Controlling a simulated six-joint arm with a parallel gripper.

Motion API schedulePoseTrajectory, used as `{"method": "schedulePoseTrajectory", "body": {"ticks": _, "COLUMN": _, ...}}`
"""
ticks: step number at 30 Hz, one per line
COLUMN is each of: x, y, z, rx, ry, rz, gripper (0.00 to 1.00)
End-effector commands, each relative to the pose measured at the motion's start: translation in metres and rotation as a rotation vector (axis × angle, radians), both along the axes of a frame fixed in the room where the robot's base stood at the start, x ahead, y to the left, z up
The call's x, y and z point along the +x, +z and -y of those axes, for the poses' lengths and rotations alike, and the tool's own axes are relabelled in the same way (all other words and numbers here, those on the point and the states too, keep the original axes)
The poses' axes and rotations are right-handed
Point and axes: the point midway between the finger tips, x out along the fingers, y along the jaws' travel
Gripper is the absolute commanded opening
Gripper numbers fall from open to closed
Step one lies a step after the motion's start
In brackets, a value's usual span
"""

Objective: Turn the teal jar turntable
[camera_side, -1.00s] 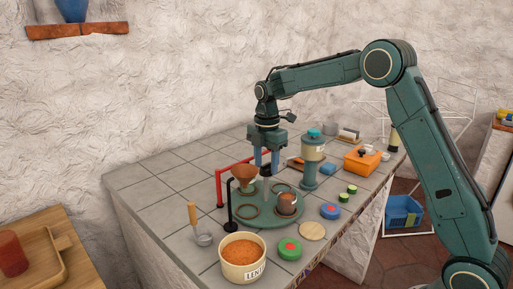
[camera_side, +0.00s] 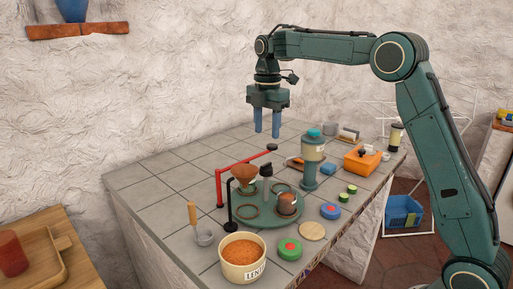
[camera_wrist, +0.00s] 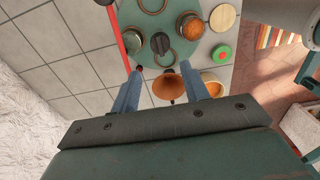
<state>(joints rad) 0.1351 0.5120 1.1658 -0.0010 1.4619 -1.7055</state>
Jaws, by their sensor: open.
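The teal turntable (camera_side: 266,217) lies on the tiled counter. In the wrist view, a copper-coloured funnel (camera_wrist: 168,88) shows between my open fingers (camera_wrist: 160,70).
A red rail (camera_side: 240,163) runs behind the turntable, and the funnel hangs by a black stand (camera_side: 230,205). A teal dispenser (camera_side: 311,165) stands to the right. A lentil tub (camera_side: 243,258) and a green lid (camera_side: 290,248) lie in front. The counter's back left is clear.

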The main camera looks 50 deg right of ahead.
Motion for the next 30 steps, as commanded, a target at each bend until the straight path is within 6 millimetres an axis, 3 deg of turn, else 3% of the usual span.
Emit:
{"method": "schedulePoseTrajectory", "body": {"ticks": 9, "x": 0.000, "y": 0.027, "z": 0.000, "rx": 0.000, "ry": -0.001, "rz": 0.001, "gripper": 0.45}}
{"method": "schedulePoseTrajectory", "body": {"ticks": 24, "x": -0.001, "y": 0.031, "z": 0.000, "rx": 0.000, "ry": -0.004, "rz": 0.002, "gripper": 0.45}}
{"method": "schedulePoseTrajectory", "body": {"ticks": 30, "x": -0.010, "y": 0.038, "z": -0.004, "rx": -0.002, "ry": -0.052, "rz": 0.019, "gripper": 0.45}}
